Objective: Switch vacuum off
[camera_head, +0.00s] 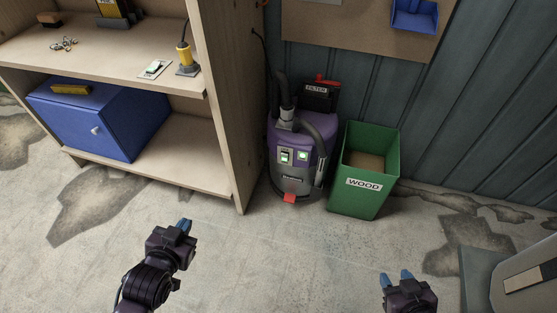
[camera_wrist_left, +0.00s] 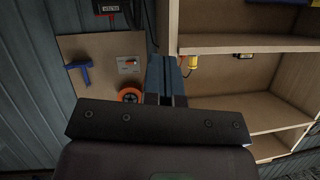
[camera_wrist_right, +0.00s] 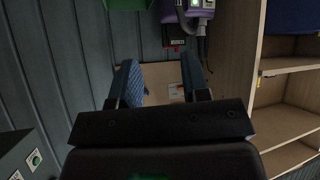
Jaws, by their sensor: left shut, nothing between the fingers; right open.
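The purple and grey vacuum (camera_head: 292,150) stands on the floor between the wooden shelf and the green bin. Its front carries two lit greenish-white switches, one on the left (camera_head: 285,156) and one on the right (camera_head: 303,155). A box labelled FILTER (camera_head: 318,96) with a red part sits behind its top. In the right wrist view part of the vacuum (camera_wrist_right: 200,12) shows at the top edge. My left gripper (camera_head: 184,227) is shut and empty, in front of the shelf and apart from the vacuum. My right gripper (camera_head: 397,276) is open and empty, well in front of the bin.
The green WOOD bin (camera_head: 352,197) stands right beside the vacuum. The wooden shelf (camera_head: 228,120) is at left, holding a blue cabinet (camera_head: 100,117) and a yellow tool (camera_head: 187,62). A grey box (camera_head: 478,280) is at lower right. The floor in front is clear.

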